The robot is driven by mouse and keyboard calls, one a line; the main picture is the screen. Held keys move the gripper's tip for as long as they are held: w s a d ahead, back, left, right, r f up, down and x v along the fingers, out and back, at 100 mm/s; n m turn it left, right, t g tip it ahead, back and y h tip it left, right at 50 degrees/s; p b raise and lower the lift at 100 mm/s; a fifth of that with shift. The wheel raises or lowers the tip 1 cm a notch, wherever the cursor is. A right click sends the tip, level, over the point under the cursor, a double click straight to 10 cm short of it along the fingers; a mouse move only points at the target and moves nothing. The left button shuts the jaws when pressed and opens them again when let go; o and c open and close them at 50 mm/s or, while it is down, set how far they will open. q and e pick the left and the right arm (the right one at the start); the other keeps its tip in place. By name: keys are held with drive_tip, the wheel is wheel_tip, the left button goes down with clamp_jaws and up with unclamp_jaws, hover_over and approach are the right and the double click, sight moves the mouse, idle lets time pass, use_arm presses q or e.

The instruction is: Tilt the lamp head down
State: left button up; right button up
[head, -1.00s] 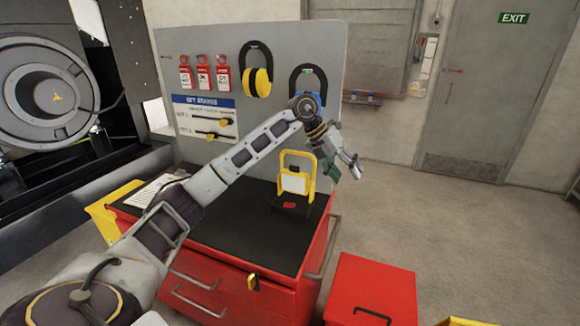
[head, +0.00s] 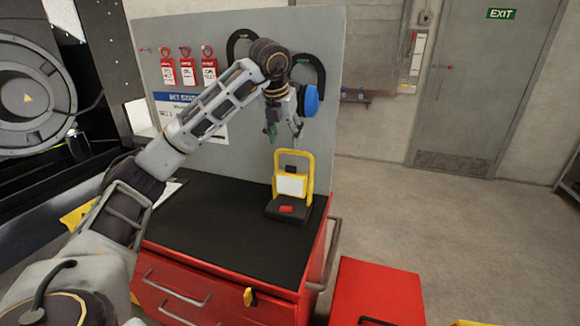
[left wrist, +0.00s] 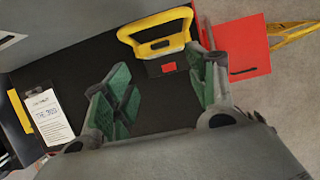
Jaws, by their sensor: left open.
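The yellow work lamp (head: 291,187) with a white panel in its head and a black base stands upright on the black top of the red tool cabinet. It also shows in the left wrist view (left wrist: 160,46), seen from above. My left gripper (head: 285,138) is open and empty, pointing down just above and slightly behind the lamp's handle, apart from it. Its green finger pads show in the left wrist view (left wrist: 165,105), spread apart, with the lamp beyond them. My right gripper is not in view.
A grey panel (head: 240,160) with red tags (head: 188,70) and ear defenders rises behind the cabinet (head: 220,290). A red box (head: 380,292) stands on the floor at right.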

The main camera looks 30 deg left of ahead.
sight(291, 167)
use_arm(q)
drive_tip(key=shift+f, duration=0.1)
drive_tip(key=shift+b+x, duration=0.35)
drive_tip(key=shift+x, duration=6.55)
drive_tip(key=shift+d, duration=0.1)
clamp_jaws()
